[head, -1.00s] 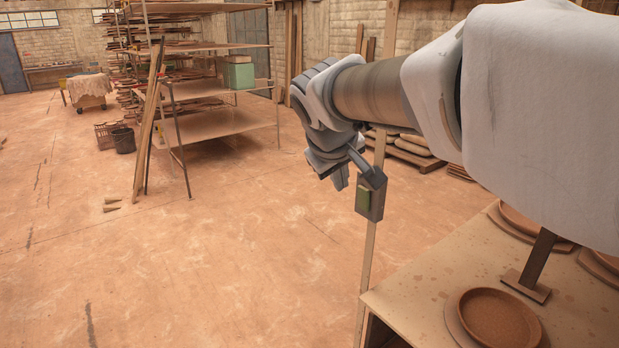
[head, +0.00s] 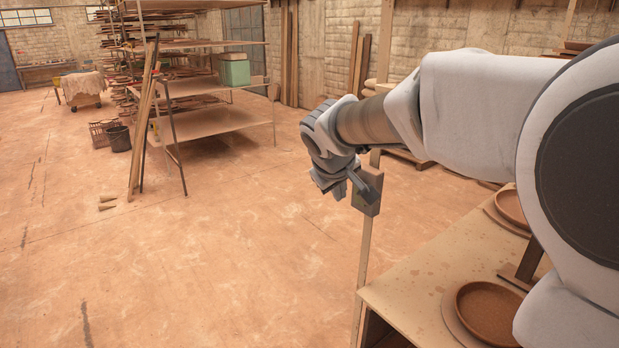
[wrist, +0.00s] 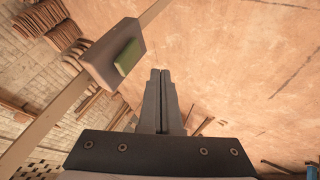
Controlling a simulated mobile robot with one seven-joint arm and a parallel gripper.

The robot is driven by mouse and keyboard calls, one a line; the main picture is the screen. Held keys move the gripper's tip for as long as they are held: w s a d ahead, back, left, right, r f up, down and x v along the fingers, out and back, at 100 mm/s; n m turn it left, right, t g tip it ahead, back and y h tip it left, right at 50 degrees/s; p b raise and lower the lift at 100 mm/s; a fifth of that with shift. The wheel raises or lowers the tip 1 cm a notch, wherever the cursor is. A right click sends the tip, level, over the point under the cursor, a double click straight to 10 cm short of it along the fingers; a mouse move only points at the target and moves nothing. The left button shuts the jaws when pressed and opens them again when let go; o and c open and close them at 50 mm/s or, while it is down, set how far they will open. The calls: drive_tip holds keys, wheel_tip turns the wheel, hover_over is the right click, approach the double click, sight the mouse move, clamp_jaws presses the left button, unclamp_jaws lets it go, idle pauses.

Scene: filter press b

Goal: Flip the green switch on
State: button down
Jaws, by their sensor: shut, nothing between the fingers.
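The green switch (wrist: 128,57) is a small green block on a grey box (wrist: 101,52) fixed to a thin wooden post. In the wrist view it is left of and above my fingertips. My gripper (wrist: 160,72) is shut and empty, with its two dark fingers together, apart from the switch in that picture. In the head view the grey switch box (head: 369,191) is on the post, and my gripper (head: 335,188) is just left of it.
A wooden table (head: 415,292) with terracotta dishes (head: 487,310) stands at the lower right, close to the post. A shelving rack (head: 215,122) with boards stands further back on the left. The floor on the left is mostly clear.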

sight(356, 191)
drive_tip(key=shift+w+d+f+p, duration=0.15)
drive_tip(key=shift+w+d+p, duration=0.4)
drive_tip(key=shift+w+d, duration=1.1)
drive_tip(key=shift+s+d, duration=0.15)
drive_tip(key=p, duration=0.1)
drive_tip(key=r+p, duration=0.1)
drive_tip(key=p, duration=0.1)
drive_tip(key=shift+w+d+y, duration=0.2)
drive_tip(key=shift+d+y, duration=0.05)
drive_tip(key=shift+y, duration=0.05)
drive_tip(key=shift+f, duration=0.35)
drive_tip(key=shift+r+p, duration=0.5)
drive_tip(key=shift+r, duration=0.3)
drive_tip(key=shift+a, duration=0.1)
